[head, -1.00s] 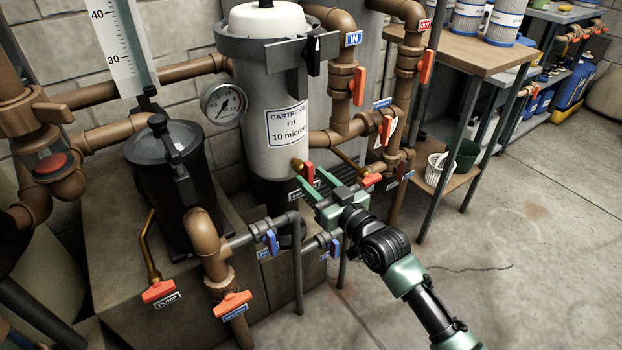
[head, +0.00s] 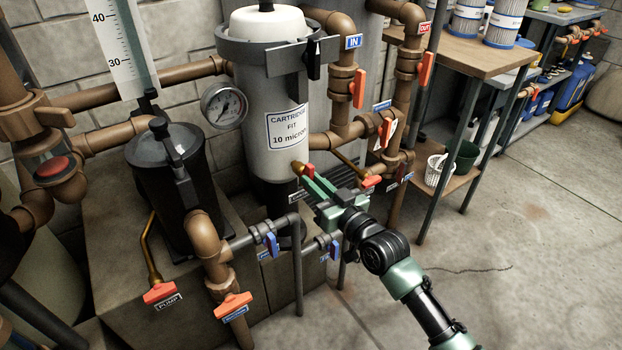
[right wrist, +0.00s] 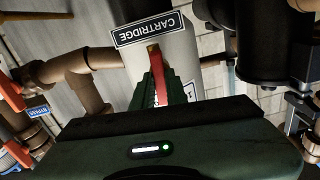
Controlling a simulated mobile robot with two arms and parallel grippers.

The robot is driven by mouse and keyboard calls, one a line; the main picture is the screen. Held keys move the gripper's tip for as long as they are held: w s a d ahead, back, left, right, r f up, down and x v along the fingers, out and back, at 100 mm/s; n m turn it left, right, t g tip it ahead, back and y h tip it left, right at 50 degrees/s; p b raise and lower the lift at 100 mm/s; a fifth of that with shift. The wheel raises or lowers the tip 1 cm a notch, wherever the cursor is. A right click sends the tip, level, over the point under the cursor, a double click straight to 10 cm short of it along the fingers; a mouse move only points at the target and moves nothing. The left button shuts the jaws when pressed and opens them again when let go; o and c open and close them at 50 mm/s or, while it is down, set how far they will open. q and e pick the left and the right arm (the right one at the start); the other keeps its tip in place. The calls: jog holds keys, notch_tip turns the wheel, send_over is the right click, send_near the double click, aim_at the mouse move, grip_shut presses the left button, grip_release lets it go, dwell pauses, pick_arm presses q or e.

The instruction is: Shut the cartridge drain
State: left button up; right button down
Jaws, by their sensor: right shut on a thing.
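The white cartridge housing (head: 272,150), labelled CARTRIDGE FIT 10 micron, stands in the middle of the head view. The cartridge drain is a small brass valve (head: 297,167) low on its right front, with a red handle (head: 307,171). My right gripper (head: 311,180) is shut on this red handle, its green fingers covering part of it. My left gripper is not in view.
A pressure gauge (head: 224,106) and black pump strainer (head: 172,170) stand left of the housing. Brown pipes with orange-handled valves (head: 359,88) rise at the right. Another brass drain labelled PUMP (head: 160,293) is at lower left. Open floor (head: 520,240) lies right.

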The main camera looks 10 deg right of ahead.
jog(key=m+p, duration=0.4)
jog(key=m, duration=1.3)
jog(key=shift+p, duration=0.4)
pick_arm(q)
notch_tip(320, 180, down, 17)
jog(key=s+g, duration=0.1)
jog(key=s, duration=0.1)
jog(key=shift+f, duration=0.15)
pick_arm(e)
jog(key=c, duration=1.3)
grip_release()
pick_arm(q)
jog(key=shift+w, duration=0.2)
pick_arm(e)
jog(key=shift+v, duration=3.5)
